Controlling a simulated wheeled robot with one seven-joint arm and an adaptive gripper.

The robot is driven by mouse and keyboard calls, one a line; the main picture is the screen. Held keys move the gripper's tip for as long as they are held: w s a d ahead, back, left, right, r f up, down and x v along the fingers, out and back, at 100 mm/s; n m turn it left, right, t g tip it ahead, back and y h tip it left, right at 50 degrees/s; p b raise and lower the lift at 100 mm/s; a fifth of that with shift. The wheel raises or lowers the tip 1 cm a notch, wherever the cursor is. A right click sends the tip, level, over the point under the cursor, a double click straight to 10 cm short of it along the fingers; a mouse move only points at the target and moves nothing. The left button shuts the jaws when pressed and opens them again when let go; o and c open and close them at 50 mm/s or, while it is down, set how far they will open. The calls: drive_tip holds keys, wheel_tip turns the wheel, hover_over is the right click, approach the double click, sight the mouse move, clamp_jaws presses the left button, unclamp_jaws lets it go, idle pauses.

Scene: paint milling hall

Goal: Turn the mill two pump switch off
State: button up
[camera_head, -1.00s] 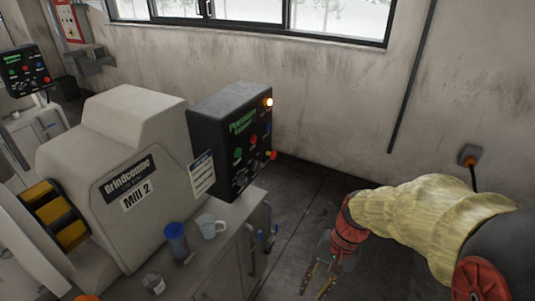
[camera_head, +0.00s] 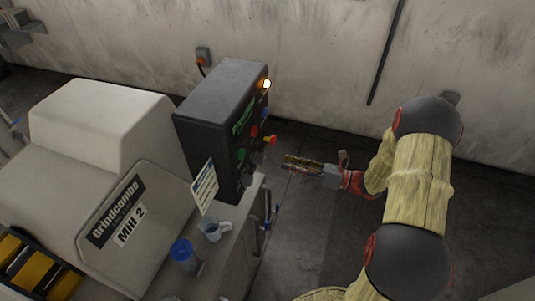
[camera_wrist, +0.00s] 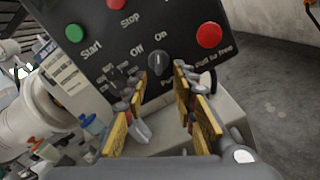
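My gripper (camera_head: 288,164) is open and empty, pointing at the panel. In the wrist view its yellow-padded fingers lie below and either side of the switch, apparently short of it.
A blue-lidded container (camera_head: 184,258) and a grey mug (camera_head: 212,229) stand on the bench beside the box. A paper card (camera_head: 204,187) leans at the box. The floor (camera_head: 330,225) right of the bench is clear.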

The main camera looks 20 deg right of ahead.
sight(259, 159)
drive_tip(key=x, duration=0.7)
drive_tip(key=shift+a+b, duration=0.3)
drive_tip(key=shift+a, duration=0.05)
drive_tip(key=shift+w, duration=0.15)
drive_tip(key=shift+c, duration=1.4)
drive_tip(key=c, duration=0.4)
clamp_jaws()
